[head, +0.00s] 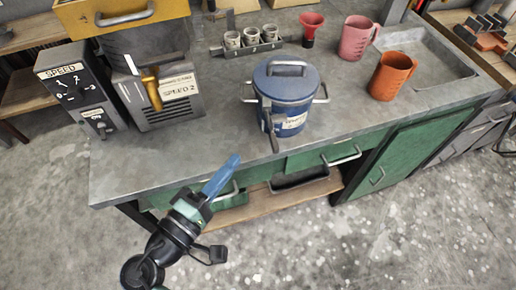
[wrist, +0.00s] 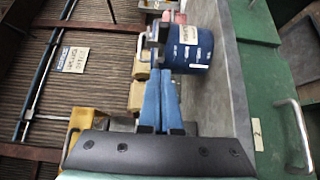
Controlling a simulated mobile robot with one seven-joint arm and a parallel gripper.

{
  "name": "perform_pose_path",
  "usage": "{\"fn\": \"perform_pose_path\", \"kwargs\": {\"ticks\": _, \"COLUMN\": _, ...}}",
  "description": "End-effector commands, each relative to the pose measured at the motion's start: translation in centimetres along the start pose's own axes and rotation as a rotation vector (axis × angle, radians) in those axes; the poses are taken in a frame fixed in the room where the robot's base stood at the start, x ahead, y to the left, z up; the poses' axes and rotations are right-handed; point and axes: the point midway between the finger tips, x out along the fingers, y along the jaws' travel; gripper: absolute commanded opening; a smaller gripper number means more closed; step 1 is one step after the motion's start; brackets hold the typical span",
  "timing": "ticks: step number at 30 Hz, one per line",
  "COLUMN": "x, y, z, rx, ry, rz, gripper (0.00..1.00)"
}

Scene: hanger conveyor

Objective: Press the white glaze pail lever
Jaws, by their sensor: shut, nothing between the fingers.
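A blue lidded pail (head: 286,95) with metal side handles stands on the grey counter, near its front edge. A pale label (head: 293,122) is on its front; I cannot read it surely. A dark lever (head: 271,130) hangs at the pail's front left, over the counter edge. My gripper (head: 233,161) is in front of the counter, left of and nearer than the lever, apart from it. Its blue fingers are shut and empty. In the wrist view the fingers (wrist: 164,85) point toward the lever (wrist: 158,38) and the pail (wrist: 189,48).
Left on the counter (head: 130,172) stand a speed control box (head: 80,88) and a machine with a yellow lever (head: 151,88). Behind are small cups (head: 250,38) and a red funnel (head: 311,27). Pink (head: 356,38) and orange (head: 391,76) jugs stand right, near a sink (head: 428,55).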

Motion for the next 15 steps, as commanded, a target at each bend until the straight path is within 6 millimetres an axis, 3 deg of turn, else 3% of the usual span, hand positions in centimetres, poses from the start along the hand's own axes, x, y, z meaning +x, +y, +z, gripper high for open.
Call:
{"fn": "perform_pose_path", "kwargs": {"ticks": 4, "x": 3.1, "y": 0.1, "z": 0.1, "rx": 0.001, "ry": -0.003, "rz": -0.001, "gripper": 0.00}}
{"fn": "perform_pose_path", "kwargs": {"ticks": 9, "x": 4.7, "y": 0.1, "z": 2.0, "rx": -0.001, "ry": -0.002, "rz": -0.001, "gripper": 0.00}}
{"fn": "perform_pose_path", "kwargs": {"ticks": 15, "x": 5.5, "y": 0.0, "z": 2.8, "rx": 0.001, "ry": -0.001, "rz": -0.001, "gripper": 0.00}}
